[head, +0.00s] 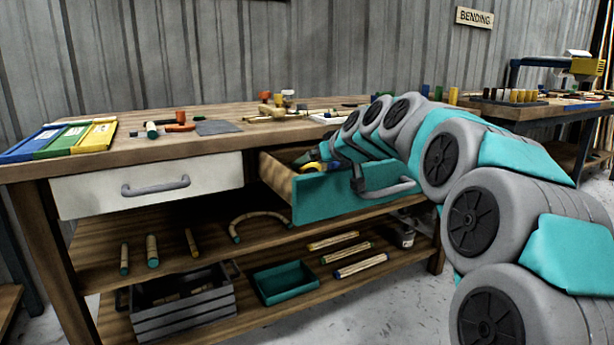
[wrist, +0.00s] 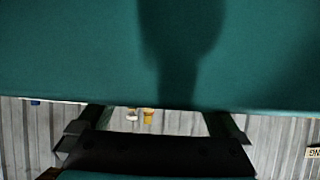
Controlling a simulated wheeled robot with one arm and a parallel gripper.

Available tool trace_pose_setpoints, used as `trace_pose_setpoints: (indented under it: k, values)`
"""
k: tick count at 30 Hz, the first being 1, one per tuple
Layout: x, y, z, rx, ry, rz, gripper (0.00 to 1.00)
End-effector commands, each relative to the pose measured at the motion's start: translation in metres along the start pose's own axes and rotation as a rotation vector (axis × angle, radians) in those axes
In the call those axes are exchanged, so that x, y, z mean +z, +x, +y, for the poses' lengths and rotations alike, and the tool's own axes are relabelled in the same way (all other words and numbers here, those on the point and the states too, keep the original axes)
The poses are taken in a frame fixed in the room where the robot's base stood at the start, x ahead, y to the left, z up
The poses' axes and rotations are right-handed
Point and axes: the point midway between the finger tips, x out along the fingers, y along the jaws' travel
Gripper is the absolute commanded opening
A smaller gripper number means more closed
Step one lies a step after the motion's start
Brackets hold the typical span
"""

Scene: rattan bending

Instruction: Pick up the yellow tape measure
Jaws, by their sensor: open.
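A small yellow object (head: 314,167), which looks like the yellow tape measure, lies in the open teal-fronted drawer (head: 345,193). It is partly hidden by the drawer front and my arm. My gripper (head: 312,156) is over the drawer, close to the yellow object; the head view shows its tips only small and partly covered. In the wrist view, the two dark fingers of my gripper (wrist: 158,118) stand apart with nothing visible between them. A teal surface with a dark shadow fills the upper part of that view. The tape measure is not visible there.
The workbench top (head: 225,145) carries yellow, green and blue panels (head: 70,138) and several small tools. A closed white drawer (head: 150,184) is at left. The lower shelves hold a grey crate (head: 185,305), a teal tray (head: 285,283) and several rods. A second bench stands at right.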

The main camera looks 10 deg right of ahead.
Motion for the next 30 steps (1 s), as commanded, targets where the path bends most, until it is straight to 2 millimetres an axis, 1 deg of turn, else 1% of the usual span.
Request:
trace_pose_setpoints:
  k: [6, 9, 17, 30]
  values:
    - [0.001, 0.031, -0.001, 0.0, -0.001, -0.001, 1.0]
    - [0.001, 0.041, -0.002, -0.001, 0.0, -0.002, 1.0]
    - [0.001, 0.043, -0.002, -0.001, -0.001, 0.0, 1.0]
    - [0.001, 0.043, -0.002, -0.001, 0.0, -0.001, 0.51]
